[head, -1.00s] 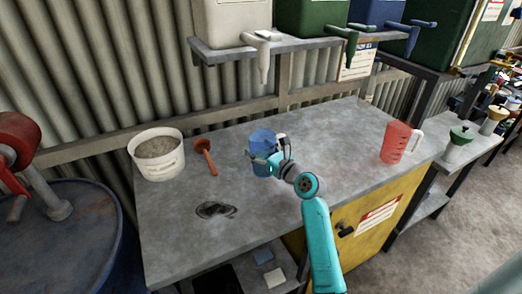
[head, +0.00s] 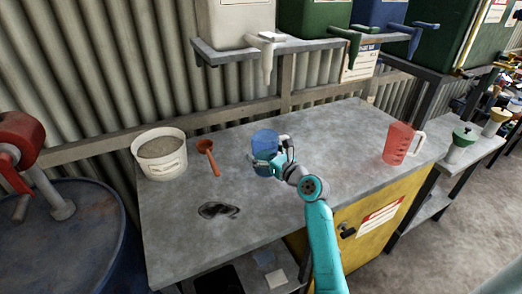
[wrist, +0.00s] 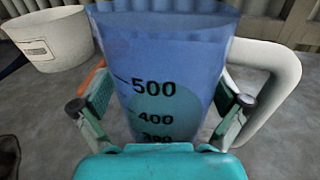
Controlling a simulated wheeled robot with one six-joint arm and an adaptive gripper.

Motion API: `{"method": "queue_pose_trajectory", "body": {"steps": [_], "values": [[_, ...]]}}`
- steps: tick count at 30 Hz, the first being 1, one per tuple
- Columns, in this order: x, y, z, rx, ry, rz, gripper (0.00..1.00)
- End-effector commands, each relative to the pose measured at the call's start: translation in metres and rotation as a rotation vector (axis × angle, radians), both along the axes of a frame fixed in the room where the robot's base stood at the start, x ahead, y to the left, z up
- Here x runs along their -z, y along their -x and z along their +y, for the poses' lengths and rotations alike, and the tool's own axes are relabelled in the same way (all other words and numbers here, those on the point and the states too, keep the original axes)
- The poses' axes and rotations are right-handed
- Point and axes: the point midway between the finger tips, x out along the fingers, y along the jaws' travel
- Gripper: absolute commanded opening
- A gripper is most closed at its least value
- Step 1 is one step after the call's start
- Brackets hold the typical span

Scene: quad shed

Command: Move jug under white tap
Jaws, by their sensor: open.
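A blue translucent measuring jug (head: 264,142) with a white handle stands on the grey bench below the shelf. In the wrist view the jug (wrist: 170,75) fills the middle, with its marks facing me and its handle to the right. My gripper (head: 272,163) is at the jug's near side. In the wrist view my gripper (wrist: 168,110) is open, one finger on each side of the jug; I cannot tell whether they touch it. The white tap (head: 266,58) hangs from the pale container (head: 236,22) on the shelf, above and behind the jug.
A red jug (head: 399,144) stands at the bench's right. A white bucket (head: 160,155) and an orange scoop (head: 208,156) are left of the blue jug. A green tap (head: 356,48) hangs right of the white one.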

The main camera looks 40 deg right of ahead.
Motion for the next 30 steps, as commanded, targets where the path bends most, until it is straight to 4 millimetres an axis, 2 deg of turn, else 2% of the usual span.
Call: {"method": "queue_pose_trajectory", "body": {"steps": [15, 21, 30], "values": [[0.001, 0.092, 0.0, 0.002, -0.001, 0.002, 1.0], [0.001, 0.11, 0.0, 0.0, 0.0, 0.002, 1.0], [0.001, 0.113, 0.0, -0.001, 0.0, 0.001, 1.0]]}}
